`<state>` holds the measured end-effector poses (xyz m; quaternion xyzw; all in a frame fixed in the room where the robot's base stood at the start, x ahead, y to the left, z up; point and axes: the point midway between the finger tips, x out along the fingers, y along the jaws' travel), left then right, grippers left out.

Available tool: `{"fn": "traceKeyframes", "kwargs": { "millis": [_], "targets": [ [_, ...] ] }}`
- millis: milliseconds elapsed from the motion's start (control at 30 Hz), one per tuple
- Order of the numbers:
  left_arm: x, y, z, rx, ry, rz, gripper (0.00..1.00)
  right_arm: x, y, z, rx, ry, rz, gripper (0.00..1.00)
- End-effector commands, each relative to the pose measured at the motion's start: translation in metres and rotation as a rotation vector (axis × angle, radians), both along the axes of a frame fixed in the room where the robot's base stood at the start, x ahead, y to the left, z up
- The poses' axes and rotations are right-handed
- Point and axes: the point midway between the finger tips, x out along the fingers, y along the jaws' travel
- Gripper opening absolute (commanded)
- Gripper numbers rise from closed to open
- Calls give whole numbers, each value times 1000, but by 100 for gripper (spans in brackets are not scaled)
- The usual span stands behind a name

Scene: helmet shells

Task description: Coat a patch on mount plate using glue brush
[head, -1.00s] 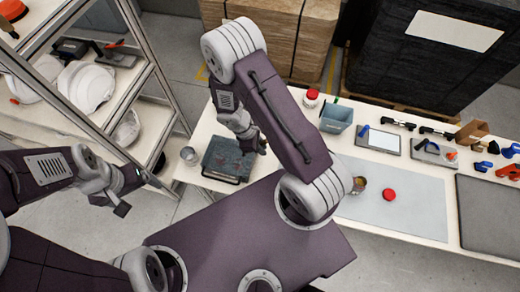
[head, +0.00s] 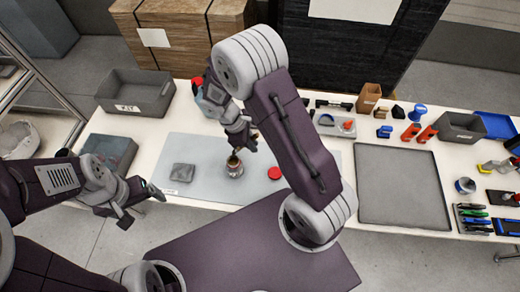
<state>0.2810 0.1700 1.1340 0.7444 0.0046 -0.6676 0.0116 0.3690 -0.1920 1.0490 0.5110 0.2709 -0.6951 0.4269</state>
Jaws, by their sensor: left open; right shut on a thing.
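A small grey block, probably the mount plate (head: 183,172), lies on the left part of the light grey mat (head: 205,190). A glass jar with brown contents (head: 235,168) stands open on the mat, with a red lid (head: 275,173) to its right. My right gripper (head: 243,143) is just above and behind the jar. It is shut on a thin thing, probably the glue brush, mostly hidden; whether its tip touches the jar cannot be told. My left gripper (head: 140,205) is open and empty, over the table's front edge at the left.
A grey bin (head: 136,92) and a dark box (head: 110,152) stand at the left. A dark grey mat (head: 403,188) lies clear at the right, with tools beyond it. My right arm covers the table's middle.

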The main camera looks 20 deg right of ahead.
Motion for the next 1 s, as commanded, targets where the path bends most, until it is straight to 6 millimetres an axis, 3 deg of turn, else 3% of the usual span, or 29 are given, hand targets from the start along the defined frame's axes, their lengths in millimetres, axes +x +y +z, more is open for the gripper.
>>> {"fn": "traceKeyframes", "kwargs": {
  "millis": [33, 133, 567, 1000],
  "targets": [
    [0, 0, -14, 0, 0, 0, 87, 3, 2, -10, 2, -4, 4, 0],
    [0, 0, -23, 0, 0, 0, 87, 7, 5, -14, 3, -6, 8, 0],
    [0, 0, -34, 0, 0, 0, 87, 8, 6, -24, 6, -11, 12, 0],
    [0, 1, -86, 0, 0, 0, 87, 8, 7, -76, 6, -11, 12, 0]
  ]
}}
